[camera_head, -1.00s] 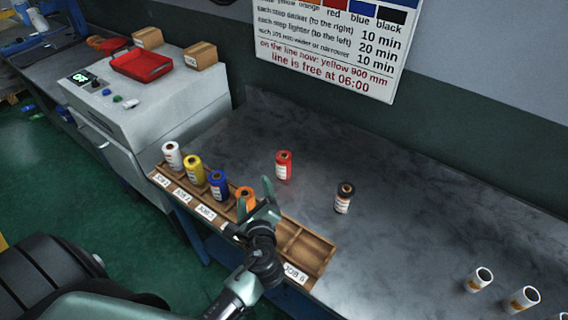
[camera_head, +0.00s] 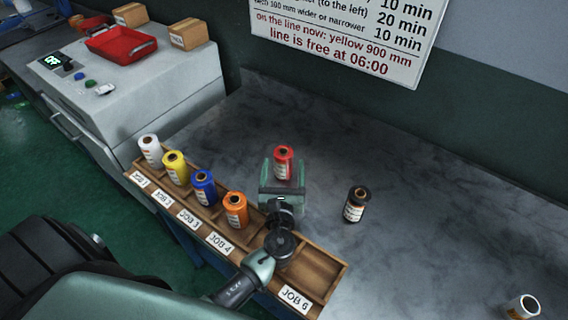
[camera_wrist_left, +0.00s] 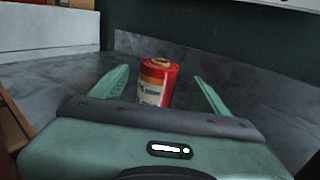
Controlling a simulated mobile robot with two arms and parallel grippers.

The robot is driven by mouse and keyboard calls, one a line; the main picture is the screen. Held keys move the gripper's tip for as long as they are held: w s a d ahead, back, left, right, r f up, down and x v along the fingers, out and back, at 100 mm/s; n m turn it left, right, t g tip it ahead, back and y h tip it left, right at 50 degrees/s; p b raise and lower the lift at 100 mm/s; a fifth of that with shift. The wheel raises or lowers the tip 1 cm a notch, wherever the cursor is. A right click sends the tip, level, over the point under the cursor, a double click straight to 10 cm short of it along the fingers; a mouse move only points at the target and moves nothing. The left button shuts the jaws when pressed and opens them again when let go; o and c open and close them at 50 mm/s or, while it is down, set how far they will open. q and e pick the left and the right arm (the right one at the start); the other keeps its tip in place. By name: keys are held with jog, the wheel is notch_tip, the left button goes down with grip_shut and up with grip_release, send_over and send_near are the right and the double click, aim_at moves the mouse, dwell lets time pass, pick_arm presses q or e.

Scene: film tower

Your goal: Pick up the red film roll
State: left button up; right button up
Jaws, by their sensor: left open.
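The red film roll (camera_head: 283,160) stands upright on the grey table, behind the wooden rack. In the left wrist view the red roll (camera_wrist_left: 157,84) stands between the two spread fingers, with a gap on each side. My left gripper (camera_head: 282,168) is open around or just in front of the roll; its lower part is hidden by the gripper in the head view. The left gripper (camera_wrist_left: 160,92) holds nothing. My right gripper is not in view.
A wooden rack (camera_head: 318,268) with job labels holds white (camera_head: 150,151), yellow (camera_head: 176,168), blue (camera_head: 203,188) and orange (camera_head: 235,209) rolls. A black roll (camera_head: 356,204) stands right of the red one. A white roll (camera_head: 523,307) is at lower right. The table between is clear.

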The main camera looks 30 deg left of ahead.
aim_at(284, 147)
pick_arm(q)
jog(key=p+x, duration=0.1)
jog(key=x, duration=0.6)
jog(key=shift+w+a+p, duration=0.1)
jog(key=shift+a+p, duration=0.1)
jog(key=shift+p, duration=0.15)
jog(key=shift+w+a, duration=0.1)
jog(key=shift+w, duration=0.1)
jog(key=c, duration=1.6)
jog(key=shift+r, duration=0.1)
